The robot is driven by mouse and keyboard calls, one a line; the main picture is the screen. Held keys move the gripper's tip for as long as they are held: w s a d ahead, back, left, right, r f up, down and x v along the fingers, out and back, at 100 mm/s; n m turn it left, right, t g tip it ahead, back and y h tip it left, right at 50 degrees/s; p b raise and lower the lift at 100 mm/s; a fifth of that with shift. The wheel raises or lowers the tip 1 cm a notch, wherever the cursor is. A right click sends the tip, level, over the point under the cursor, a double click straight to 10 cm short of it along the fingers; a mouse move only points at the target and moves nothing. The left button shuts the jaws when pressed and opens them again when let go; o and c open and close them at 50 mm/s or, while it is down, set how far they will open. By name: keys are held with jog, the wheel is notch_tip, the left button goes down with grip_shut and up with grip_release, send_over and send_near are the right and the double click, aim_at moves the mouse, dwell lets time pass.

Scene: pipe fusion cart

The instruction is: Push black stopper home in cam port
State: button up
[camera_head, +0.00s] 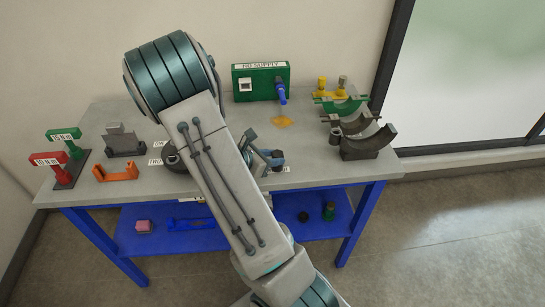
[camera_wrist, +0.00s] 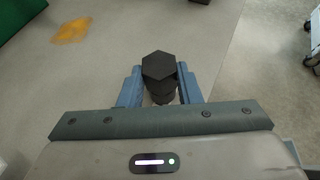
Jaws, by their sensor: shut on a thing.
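The black stopper (camera_wrist: 159,68) has a hexagonal head and shows in the middle of the wrist view. My gripper (camera_wrist: 159,88) has its blue fingers on either side of the stopper and is shut on it. In the head view my gripper (camera_head: 268,158) is over the right half of the bench, partly hidden by my arm. A green box (camera_head: 261,82) labelled NO SUPPLY stands at the back of the bench, with a blue lever (camera_head: 282,94) on its front. I cannot make out the cam port for certain. The stopper's lower end is mostly hidden.
An orange patch (camera_head: 283,122) lies on the grey bench (camera_head: 308,165) before the green box. Curved clamp pieces (camera_head: 367,143) stand at the right. A blue shelf (camera_head: 335,212) runs below.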

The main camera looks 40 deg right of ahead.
jog(key=o, duration=1.1)
jog(key=shift+c, duration=0.2)
jog(key=v, duration=1.3)
jog(key=shift+a+r+b, duration=0.2)
jog(key=shift+a+b, duration=0.15)
jog(key=shift+b, duration=0.05)
jog(key=shift+s, duration=0.15)
